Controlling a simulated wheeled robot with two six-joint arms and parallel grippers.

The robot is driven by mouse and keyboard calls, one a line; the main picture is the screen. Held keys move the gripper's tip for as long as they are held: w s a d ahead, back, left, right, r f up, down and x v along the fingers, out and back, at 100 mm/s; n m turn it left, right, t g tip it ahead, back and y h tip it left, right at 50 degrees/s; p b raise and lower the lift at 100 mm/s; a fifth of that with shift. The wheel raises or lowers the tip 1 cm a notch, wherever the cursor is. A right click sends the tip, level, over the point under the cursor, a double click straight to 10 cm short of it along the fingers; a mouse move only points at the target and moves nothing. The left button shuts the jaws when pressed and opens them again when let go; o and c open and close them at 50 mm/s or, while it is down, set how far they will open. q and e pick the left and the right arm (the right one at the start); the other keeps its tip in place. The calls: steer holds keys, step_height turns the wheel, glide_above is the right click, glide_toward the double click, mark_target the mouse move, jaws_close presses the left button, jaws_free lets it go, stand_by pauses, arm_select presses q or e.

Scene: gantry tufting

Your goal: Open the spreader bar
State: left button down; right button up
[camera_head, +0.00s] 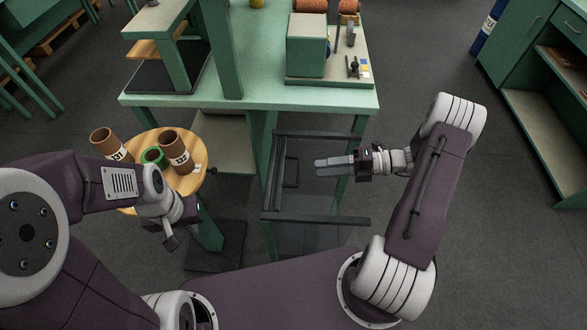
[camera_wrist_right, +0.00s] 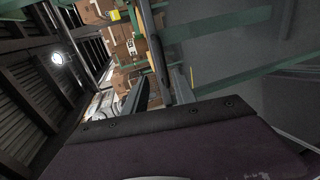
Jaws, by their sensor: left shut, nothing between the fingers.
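A dark frame (camera_head: 275,178) stands under the front of the green table, with an upper and a lower bar reaching right and a small loop handle (camera_head: 291,171) on its upright. It may be the spreader bar; I cannot tell for sure. My right gripper (camera_head: 318,167) points left, a little right of the handle and apart from it. In the right wrist view its two fingers (camera_wrist_right: 158,88) stand apart, with a dark bar (camera_wrist_right: 154,45) showing beyond the gap. My left gripper (camera_head: 171,243) is shut and empty, pointing down in front of the round stool.
The round wooden stool (camera_head: 200,183) holds brown cones (camera_head: 174,150) and a green ring. The green table (camera_head: 262,95) carries a machine block (camera_head: 307,47) and a post. A cabinet (camera_head: 540,110) stands at the right. The floor right of my right arm is clear.

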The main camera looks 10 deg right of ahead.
mark_target(299, 172)
steer(key=x, duration=0.5)
steer(key=f+x, duration=0.1)
steer(key=x, duration=0.2)
steer(key=shift+s, duration=0.15)
steer(key=shift+r, duration=0.1)
jaws_close()
steer(key=shift+d, duration=0.1)
stand_by(1.2)
